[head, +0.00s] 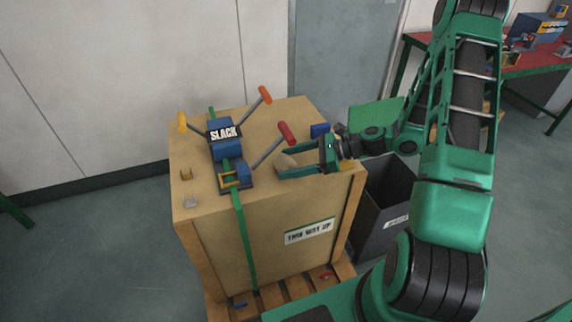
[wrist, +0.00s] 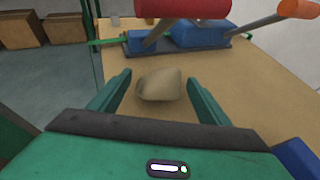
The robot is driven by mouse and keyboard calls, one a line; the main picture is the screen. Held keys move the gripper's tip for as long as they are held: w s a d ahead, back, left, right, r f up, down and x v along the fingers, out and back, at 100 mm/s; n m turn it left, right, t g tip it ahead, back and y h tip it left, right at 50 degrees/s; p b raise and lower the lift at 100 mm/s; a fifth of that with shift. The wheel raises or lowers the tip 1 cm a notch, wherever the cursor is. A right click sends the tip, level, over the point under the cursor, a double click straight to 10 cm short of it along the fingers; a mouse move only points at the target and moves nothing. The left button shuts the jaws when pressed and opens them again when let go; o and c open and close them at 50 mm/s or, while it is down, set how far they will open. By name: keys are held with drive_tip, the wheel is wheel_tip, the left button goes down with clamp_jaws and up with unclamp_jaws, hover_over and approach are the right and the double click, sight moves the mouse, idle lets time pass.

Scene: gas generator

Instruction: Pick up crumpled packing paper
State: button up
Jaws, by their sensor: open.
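The crumpled packing paper (wrist: 158,84) is a small tan lump on top of the wooden crate (head: 270,205). My gripper (wrist: 158,92) is open, with one green finger on each side of the paper in the wrist view. A gap shows between the paper and each finger. In the head view my gripper (head: 281,163) reaches in from the right, low over the crate top near its front edge. The paper (head: 285,161) shows there between the fingers, partly hidden.
A strap tensioner labelled SLACK (head: 224,133), with red and orange-tipped levers, stands left of my gripper. A blue block (head: 320,130) sits behind my gripper. A dark open bin (head: 380,205) stands right of the crate.

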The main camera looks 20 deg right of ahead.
drive_tip(key=shift+w+a+f, duration=0.2)
drive_tip(key=shift+a+f, duration=0.05)
drive_tip(key=shift+a, duration=0.25)
drive_tip(key=c, duration=1.1)
